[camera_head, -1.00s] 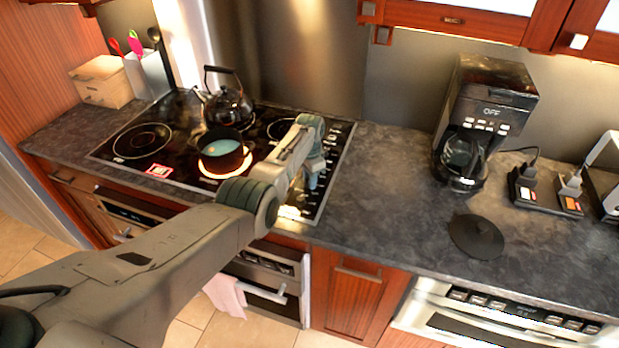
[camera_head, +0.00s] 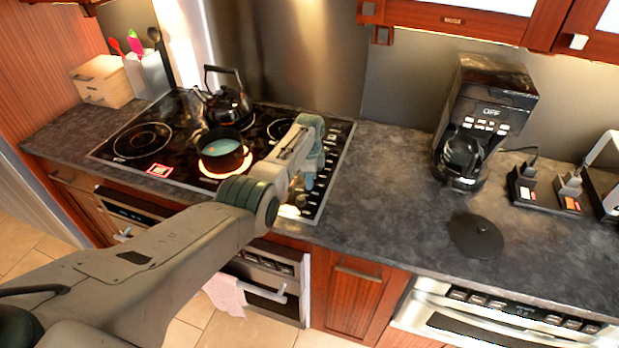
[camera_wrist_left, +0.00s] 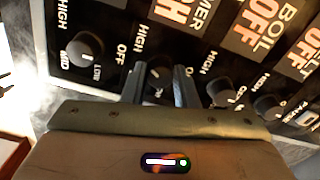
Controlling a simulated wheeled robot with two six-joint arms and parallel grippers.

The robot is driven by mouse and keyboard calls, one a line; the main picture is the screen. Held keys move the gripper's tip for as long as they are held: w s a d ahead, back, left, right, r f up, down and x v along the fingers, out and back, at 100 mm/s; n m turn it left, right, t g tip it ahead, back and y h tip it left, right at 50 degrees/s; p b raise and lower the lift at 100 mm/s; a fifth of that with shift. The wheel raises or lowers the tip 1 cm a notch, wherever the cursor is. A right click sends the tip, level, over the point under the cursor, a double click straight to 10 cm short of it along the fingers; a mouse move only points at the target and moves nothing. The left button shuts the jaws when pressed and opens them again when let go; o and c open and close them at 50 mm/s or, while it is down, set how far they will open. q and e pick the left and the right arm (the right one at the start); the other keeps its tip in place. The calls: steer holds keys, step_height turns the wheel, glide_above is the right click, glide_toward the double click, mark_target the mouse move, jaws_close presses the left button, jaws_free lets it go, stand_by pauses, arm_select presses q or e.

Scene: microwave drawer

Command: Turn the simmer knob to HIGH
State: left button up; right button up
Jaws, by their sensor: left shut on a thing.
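My left gripper (camera_head: 302,186) reaches down over the knob strip at the right side of the black cooktop (camera_head: 335,160). In the left wrist view, the left gripper (camera_wrist_left: 160,88) has its two dark fingers on either side of a black knob (camera_wrist_left: 158,78), shut on it. This knob lies below a display (camera_wrist_left: 172,12) with a label ending in "MER" and lit letters ending in "H"; the rest is cut off. The knob's pointer is partly hidden between the fingers. My right gripper is not in view.
Another knob (camera_wrist_left: 86,50) sits left of the gripped one, and more knobs (camera_wrist_left: 222,92) sit close on its right. A pot (camera_head: 222,150) stands on a glowing burner, with a kettle (camera_head: 228,105) behind it. A coffee maker (camera_head: 485,115) stands on the counter at right.

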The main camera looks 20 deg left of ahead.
arm_select(q)
steer(key=shift+w+r, duration=0.1)
steer(key=shift+r, duration=0.1)
steer(key=o, duration=1)
steer(key=shift+f, duration=0.1)
step_height(320, 180, up, 11)
steer(key=shift+f+b, duration=0.1)
steer(key=shift+b, duration=0.9)
